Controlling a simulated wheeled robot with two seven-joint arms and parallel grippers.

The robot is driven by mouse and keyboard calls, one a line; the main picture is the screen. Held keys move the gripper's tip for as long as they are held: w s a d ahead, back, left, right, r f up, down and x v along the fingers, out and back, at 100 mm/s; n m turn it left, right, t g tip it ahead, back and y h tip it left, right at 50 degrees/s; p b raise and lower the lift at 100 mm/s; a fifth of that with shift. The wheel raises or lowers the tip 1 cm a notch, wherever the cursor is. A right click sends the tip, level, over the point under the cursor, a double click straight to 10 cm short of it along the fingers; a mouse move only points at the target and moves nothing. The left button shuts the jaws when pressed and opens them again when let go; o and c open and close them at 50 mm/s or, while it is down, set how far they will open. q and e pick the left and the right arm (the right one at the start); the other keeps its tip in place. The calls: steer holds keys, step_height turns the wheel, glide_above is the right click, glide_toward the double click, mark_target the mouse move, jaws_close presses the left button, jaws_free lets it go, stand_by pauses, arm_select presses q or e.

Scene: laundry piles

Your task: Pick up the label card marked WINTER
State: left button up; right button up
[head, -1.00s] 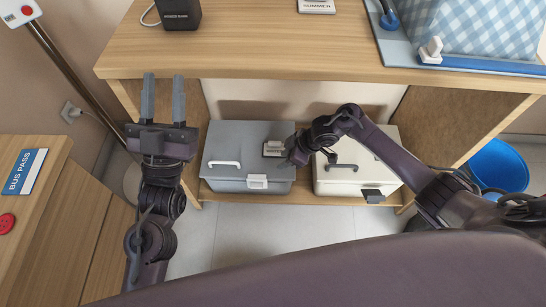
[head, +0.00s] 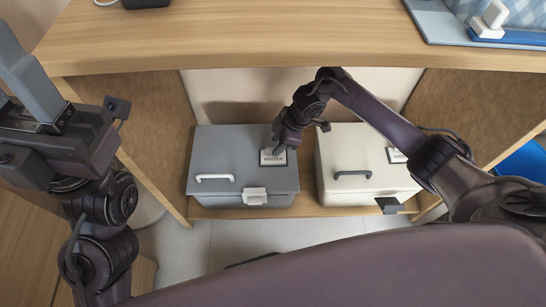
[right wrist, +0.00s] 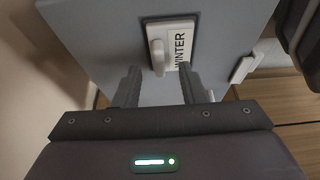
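The WINTER label card (head: 273,157) is white and lies in a dark frame on the lid of the grey box (head: 222,150). The right wrist view shows it close up as the WINTER card (right wrist: 181,45), with a pale raised tab on it. My right gripper (head: 279,138) is above the lid, just beside the card. In the right wrist view my right gripper (right wrist: 159,82) is open, its fingers apart and pointing towards the card, with nothing between them. My left gripper (head: 22,95) is at the far left, fingers apart and empty, partly cut off by the frame.
A cream box (head: 345,150) with a dark handle and its own label card (head: 397,156) stands right of the grey box. Both sit on a low shelf under the wooden tabletop (head: 230,45). A blue bin (head: 527,165) stands at the right.

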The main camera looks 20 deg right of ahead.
steer(key=x, duration=0.2)
steer(key=shift+f+b, duration=0.25)
steer(key=shift+b, duration=0.05)
steer(key=shift+r, duration=0.1)
jaws_close()
